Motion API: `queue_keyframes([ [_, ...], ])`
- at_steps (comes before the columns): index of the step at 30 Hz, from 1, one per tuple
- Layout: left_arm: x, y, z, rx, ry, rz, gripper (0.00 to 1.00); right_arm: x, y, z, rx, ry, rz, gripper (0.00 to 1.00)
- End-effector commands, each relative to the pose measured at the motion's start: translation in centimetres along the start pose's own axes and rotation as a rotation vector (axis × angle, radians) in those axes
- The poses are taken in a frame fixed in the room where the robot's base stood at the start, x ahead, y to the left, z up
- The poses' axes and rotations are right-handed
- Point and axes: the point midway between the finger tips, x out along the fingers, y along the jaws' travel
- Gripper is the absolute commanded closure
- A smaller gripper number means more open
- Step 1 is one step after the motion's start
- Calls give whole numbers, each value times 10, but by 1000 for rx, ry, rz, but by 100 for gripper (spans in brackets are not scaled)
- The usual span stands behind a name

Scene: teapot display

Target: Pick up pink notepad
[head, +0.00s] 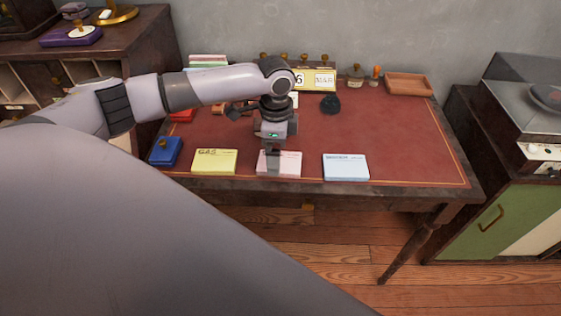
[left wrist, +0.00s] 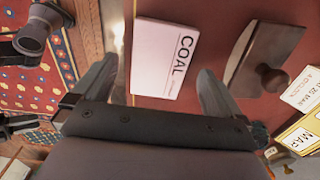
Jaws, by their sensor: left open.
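The pink notepad (head: 291,167) lies near the front edge of the red-topped desk (head: 400,140), between a yellow notepad (head: 214,162) and a blue notepad (head: 346,167). My left gripper (head: 271,160) points down over it and hides part of it. In the left wrist view the pink notepad (left wrist: 163,58), marked COAL, shows in the gap between the open fingertips of my left gripper (left wrist: 158,66). The gripper is empty. I cannot tell the height left between fingertips and pad.
A dark blotter with a round knob (left wrist: 265,55) lies beside the pink notepad. A blue box (head: 165,151) stands at the desk's front left. A calendar (head: 316,80), stamps and a wooden tray (head: 408,85) stand at the back. The desk's right side is clear.

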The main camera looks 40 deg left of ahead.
Motion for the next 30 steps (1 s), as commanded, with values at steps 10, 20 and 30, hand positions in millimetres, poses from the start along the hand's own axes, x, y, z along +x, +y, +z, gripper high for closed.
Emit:
queue_keyframes([
  [10,29,0,0,1,0,0,0,2,0,-1,0,5,0,57],
  [20,28,0,0,1,0,0,57,2,0,-2,-1,8,1,57],
  [30,21,0,0,1,2,-2,57,2,0,-4,-1,9,1,57],
])
